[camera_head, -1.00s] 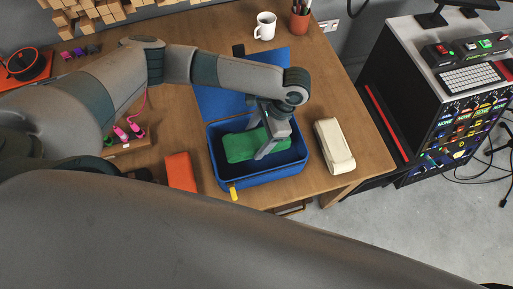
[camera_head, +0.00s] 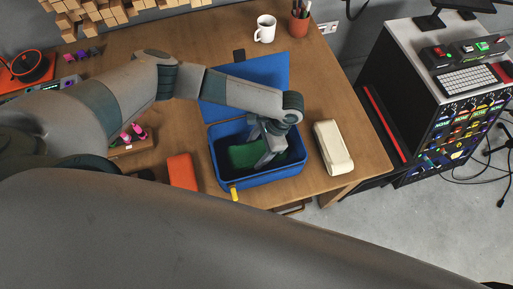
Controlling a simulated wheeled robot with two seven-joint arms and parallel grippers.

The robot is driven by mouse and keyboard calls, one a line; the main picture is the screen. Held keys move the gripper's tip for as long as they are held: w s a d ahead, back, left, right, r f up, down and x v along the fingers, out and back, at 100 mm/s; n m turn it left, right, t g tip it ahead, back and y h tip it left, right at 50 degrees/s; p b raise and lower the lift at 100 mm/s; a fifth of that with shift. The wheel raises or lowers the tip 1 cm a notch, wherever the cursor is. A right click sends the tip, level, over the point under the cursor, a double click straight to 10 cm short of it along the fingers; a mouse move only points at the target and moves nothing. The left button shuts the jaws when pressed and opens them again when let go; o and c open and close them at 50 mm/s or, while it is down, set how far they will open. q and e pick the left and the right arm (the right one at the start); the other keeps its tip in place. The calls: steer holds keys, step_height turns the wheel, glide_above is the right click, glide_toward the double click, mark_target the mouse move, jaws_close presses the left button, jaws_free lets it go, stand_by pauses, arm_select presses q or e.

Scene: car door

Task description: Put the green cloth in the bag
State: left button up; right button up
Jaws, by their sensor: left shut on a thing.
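The green cloth (camera_head: 243,156) is inside the open blue bag (camera_head: 262,179), below the bag's walls, toward its left and middle. The bag stands on the wooden table with its lid folded back. My left gripper (camera_head: 264,164) reaches down into the bag from above and is shut on the right part of the cloth. The gripper and wrist hide part of the cloth and the bag's far wall. My right gripper is not in the picture.
A cream case (camera_head: 333,148) lies right of the bag, and an orange-red block (camera_head: 182,172) lies left. A white mug (camera_head: 265,28) and a pen cup (camera_head: 299,20) stand at the back. The table's front edge is close to the bag.

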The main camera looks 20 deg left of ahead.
arm_select(q)
steer(key=shift+f, duration=0.25)
steer(key=o, duration=1.2)
steer(key=shift+r, duration=0.1)
steer(key=shift+w+d+r, duration=0.15)
steer(key=shift+d+r, duration=0.05)
steer(key=shift+r, duration=0.25)
steer(key=b+v, duration=0.3)
steer(key=v, duration=0.7)
steer(key=shift+r, duration=0.1)
steer(key=shift+d+r, duration=0.1)
steer(key=shift+r, duration=0.35)
